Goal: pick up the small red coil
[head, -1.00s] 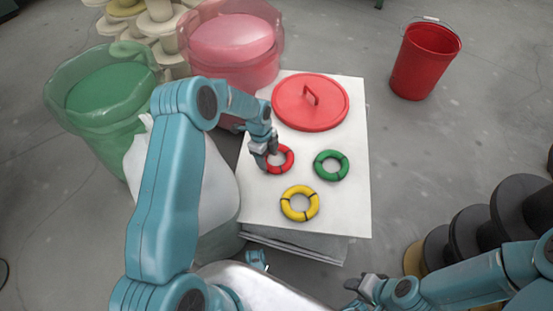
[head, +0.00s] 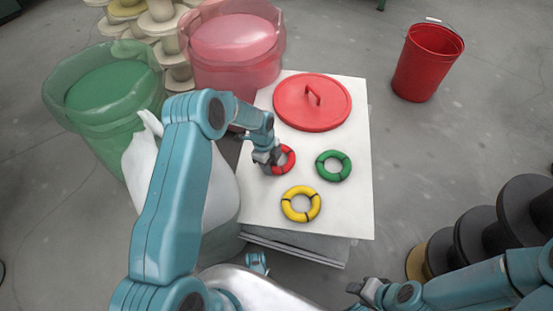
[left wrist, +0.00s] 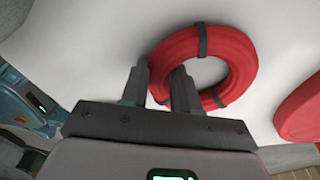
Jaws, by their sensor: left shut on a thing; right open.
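The small red coil (head: 286,160) lies at the left of the white board, partly hidden by my left gripper in the head view. It shows more fully in the left wrist view (left wrist: 240,60), with dark bands around it. My left gripper (head: 271,161) is shut on the coil's near-left side; in the left wrist view its two fingers (left wrist: 160,88) straddle the ring, one inside the hole. I cannot tell any gap between coil and board. My right gripper (head: 364,290) is open and empty at the bottom, away from the board.
A green coil (head: 320,165) and a yellow coil (head: 288,211) lie close by on the white board (head: 350,215). A red lid (head: 330,115) with a handle lies behind. A red bucket (head: 425,70) stands back right; green (head: 110,125) and pink (head: 235,75) tubs stand left.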

